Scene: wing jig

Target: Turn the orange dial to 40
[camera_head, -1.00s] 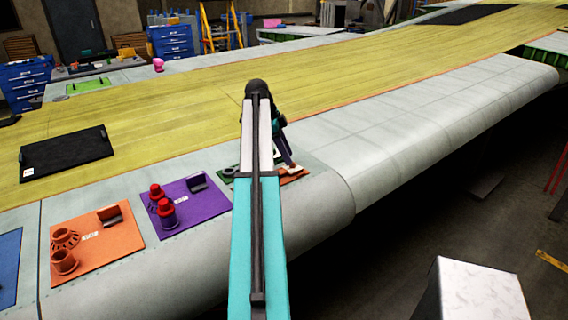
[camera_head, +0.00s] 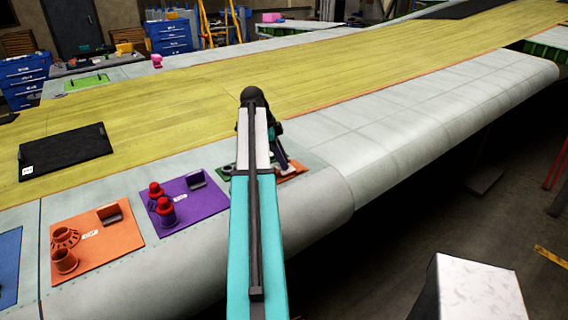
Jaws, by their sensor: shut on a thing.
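My gripper (camera_head: 286,166) is at the end of my teal and grey arm, pointing down at a small orange panel (camera_head: 295,169) on the wing's pale leading edge. It is small and partly hidden by my arm. The gripper is shut on the orange dial at that panel. The dial itself, its pointer and its scale cannot be made out, so its reading cannot be told.
Left of my arm, a purple panel (camera_head: 207,208) carries red pieces, and an orange panel (camera_head: 112,253) carries orange cup-shaped pieces. A green panel (camera_head: 225,172) is partly behind my arm. A black mat (camera_head: 66,153) lies on the yellow wing skin.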

